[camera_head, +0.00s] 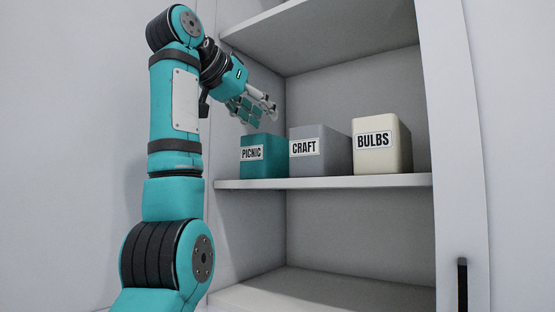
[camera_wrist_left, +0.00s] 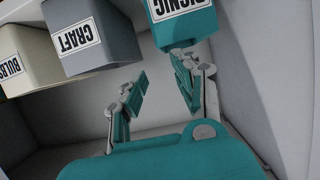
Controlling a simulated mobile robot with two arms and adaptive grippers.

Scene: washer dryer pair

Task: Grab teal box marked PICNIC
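The teal box (camera_head: 264,158) marked PICNIC stands at the left end of the middle shelf. In the left wrist view the teal box (camera_wrist_left: 182,27) shows upside down at the top, cut by the frame edge. My left gripper (camera_head: 258,113) is above the box in the head view. In the wrist view its two fingers (camera_wrist_left: 158,90) are spread apart with nothing between them. The right finger's tip shows close to the box's lower edge; I cannot tell if it touches. My right gripper is in neither view.
A grey box (camera_head: 304,148) marked CRAFT stands close to the right of the teal box, and a cream box (camera_head: 376,146) marked BULBS stands right of it. The shelf board (camera_head: 330,183) holds all three. An upper shelf (camera_head: 325,30) hangs above; the cabinet's left wall is near.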

